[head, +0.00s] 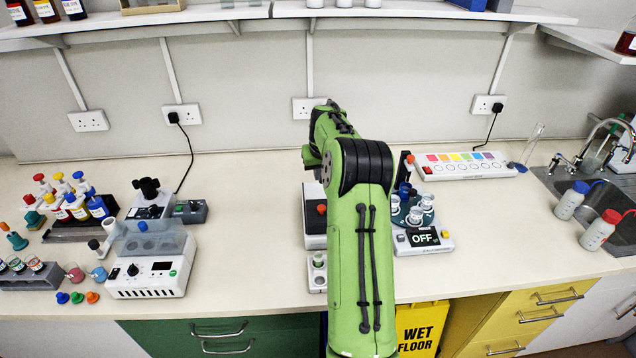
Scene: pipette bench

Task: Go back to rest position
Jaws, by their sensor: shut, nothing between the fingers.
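My green arm rises from the bottom edge right of the middle and reaches over the bench (250,240). Its upper end bends near the wall sockets. My gripper cannot be seen; the arm's own links hide it. Behind the arm, a grey and white device (314,212) with a red knob is partly hidden.
At left stand a white machine with a clear lid (147,278), a rack of coloured dropper bottles (82,232) and small coloured caps (77,297). A colour-button strip (465,165), sink (588,205) and two wash bottles (600,231) are at right. The bench between the white machine and arm is clear.

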